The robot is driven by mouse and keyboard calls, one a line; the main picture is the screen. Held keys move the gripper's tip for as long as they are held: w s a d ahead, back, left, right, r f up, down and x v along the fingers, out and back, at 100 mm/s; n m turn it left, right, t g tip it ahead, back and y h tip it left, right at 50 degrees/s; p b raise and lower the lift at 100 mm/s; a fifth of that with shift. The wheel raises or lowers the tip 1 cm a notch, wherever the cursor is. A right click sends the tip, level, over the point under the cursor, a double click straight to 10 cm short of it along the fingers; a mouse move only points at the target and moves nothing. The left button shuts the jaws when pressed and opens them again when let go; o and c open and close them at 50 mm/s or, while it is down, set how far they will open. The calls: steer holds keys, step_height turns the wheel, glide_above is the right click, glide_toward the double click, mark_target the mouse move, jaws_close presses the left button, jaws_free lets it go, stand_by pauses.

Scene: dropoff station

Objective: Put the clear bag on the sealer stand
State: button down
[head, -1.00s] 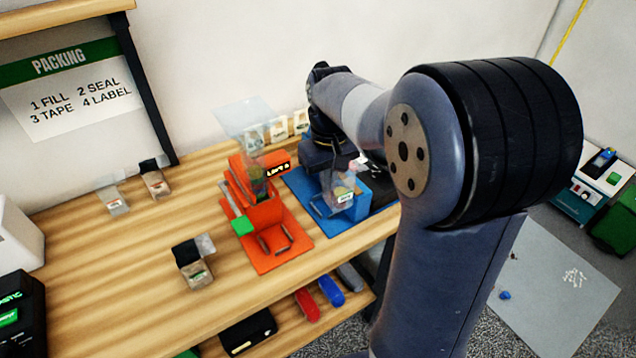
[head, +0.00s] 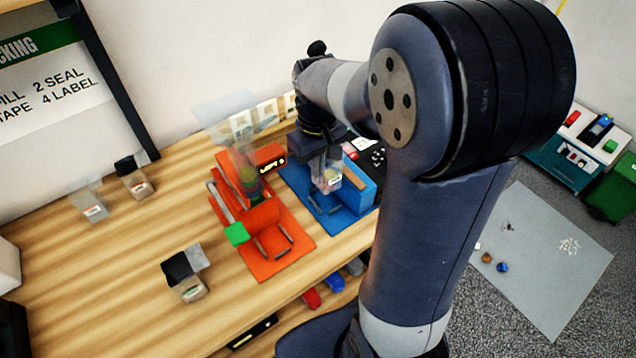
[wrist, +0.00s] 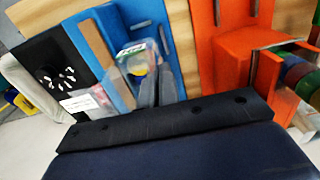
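A small clear bag (head: 327,178) with yellow-green contents and a white-green label is at the blue stand (head: 358,190). The bag also shows in the wrist view (wrist: 136,58). My gripper (head: 322,160) is above it; in the wrist view its grey fingers (wrist: 156,88) are close together over the bag's film and appear shut on it. Whether the bag rests on the stand is unclear. Left of it is an orange stand (head: 290,262) with a green-ended lever, a small display and coloured contents. No marking shows which stand is the sealer.
Several small bags stand on the wooden table (head: 110,270), including a black-topped one (head: 185,275) in front. A black pad (wrist: 60,72) with labels lies beside the blue stand. Cards (head: 265,113) line the back wall. The table's left middle is clear.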

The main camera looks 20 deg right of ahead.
mark_target(318, 187)
steer(key=shift+f, duration=3.3)
steer(key=shift+f, duration=0.2)
steer(key=c, duration=1.7)
jaws_free()
step_height(318, 187, up, 12)
steer(key=shift+r, duration=0.25)
